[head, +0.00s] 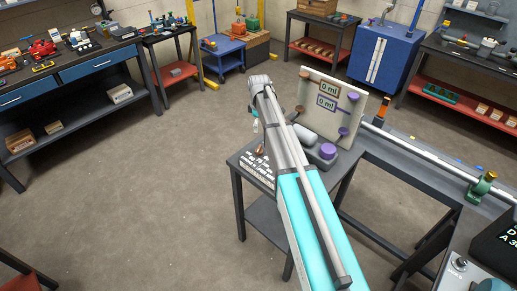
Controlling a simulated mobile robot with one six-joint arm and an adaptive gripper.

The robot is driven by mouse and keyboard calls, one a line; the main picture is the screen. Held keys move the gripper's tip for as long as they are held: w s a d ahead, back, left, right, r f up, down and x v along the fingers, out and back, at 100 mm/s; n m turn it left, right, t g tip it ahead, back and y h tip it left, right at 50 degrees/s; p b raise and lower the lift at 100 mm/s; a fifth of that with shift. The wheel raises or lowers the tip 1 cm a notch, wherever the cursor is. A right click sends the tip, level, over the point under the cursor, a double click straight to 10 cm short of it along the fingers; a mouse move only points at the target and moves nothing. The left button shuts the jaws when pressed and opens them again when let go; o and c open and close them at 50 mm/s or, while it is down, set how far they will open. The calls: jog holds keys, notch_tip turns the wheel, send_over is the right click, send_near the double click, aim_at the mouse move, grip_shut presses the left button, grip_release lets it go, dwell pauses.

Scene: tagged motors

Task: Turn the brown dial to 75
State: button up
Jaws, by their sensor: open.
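A pale upright panel (347,88) stands on a small dark table (236,163). It has a brown-framed display (328,88) and a purple-framed display (327,103), both reading 0 ml. Brown knobs (304,73) sit at its left side and purple knobs (353,97) at its right. I cannot tell which brown part is the dial. A small brown piece (260,150) shows near a white lettered plate (256,167), partly behind my arm. My gripper (255,124) is mostly hidden by my arm, left of the panel, and appears apart from it. It is open; nothing shows in it.
A purple cylinder (328,151) and a grey rounded body stand before the panel. A long dark bench with a metal rail (420,152) runs to the right. Workbenches line the back and left. The floor (130,200) at the left is clear.

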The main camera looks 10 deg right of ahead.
aim_at(259, 148)
jog(key=shift+f, duration=0.15)
notch_tip(259, 148, down, 14)
jog(key=b, duration=1.3)
jog(key=shift+r+b, duration=0.25)
jog(key=shift+b, duration=0.1)
jog(key=c, duration=1)
